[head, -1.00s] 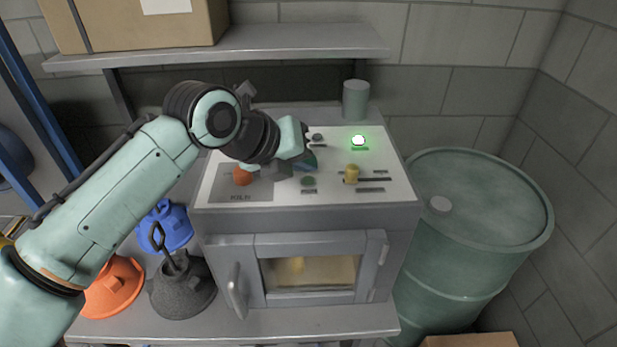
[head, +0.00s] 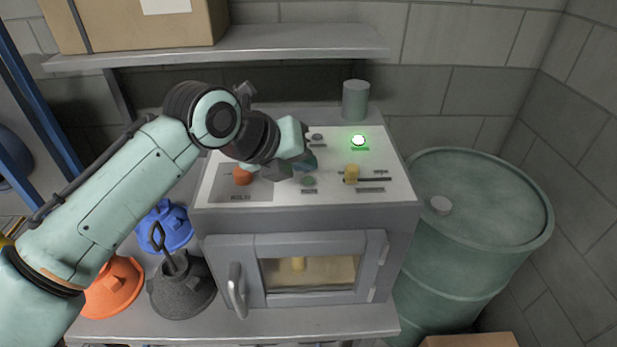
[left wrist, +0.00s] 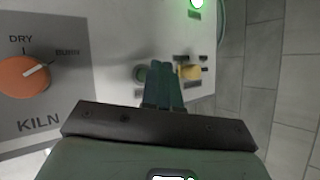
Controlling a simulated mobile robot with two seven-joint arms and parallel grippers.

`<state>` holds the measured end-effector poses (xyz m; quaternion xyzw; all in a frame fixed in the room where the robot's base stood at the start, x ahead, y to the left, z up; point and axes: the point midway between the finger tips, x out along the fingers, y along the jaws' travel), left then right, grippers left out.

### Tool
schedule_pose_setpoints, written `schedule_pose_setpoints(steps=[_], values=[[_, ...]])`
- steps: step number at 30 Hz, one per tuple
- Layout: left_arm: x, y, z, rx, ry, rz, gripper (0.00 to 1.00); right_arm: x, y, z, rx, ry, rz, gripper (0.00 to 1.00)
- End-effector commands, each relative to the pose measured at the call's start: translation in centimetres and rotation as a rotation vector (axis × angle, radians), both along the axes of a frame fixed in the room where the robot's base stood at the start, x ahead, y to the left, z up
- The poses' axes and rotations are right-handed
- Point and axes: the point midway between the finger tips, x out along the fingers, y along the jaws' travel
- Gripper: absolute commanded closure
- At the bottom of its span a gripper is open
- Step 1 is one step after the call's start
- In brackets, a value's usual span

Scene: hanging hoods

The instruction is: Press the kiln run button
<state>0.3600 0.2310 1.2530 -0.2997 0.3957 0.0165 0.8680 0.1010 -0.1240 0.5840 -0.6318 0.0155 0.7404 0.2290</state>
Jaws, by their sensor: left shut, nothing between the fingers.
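The grey kiln (head: 300,218) has a pale sloped control panel on top. A round green button (head: 308,181) sits near the panel's front middle, its label too small to read. It also shows in the left wrist view (left wrist: 140,73), partly behind my fingers. An orange knob (head: 242,175) is left of it, and also shows in the left wrist view (left wrist: 25,76). My left gripper (head: 308,163) is shut and empty over the panel, its fingertips close to the green button; I cannot tell whether they touch anything. My right gripper is not in view.
A yellow slider (head: 351,174) is right of the button, and a lit green lamp (head: 358,140) is behind it. A grey cup (head: 356,99) stands at the back. A green drum (head: 480,225) is at the right, and orange, blue and grey hoods are at the left.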

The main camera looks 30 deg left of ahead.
Motion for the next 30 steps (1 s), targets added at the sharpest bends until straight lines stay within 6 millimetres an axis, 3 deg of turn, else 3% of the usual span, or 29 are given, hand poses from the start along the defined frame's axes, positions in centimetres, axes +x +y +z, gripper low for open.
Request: schedule_pose_setpoints(steps=[30], values=[[0.0,0.0,-1.3,0.000,0.000,0.000,1.00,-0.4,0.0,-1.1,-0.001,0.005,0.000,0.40]])
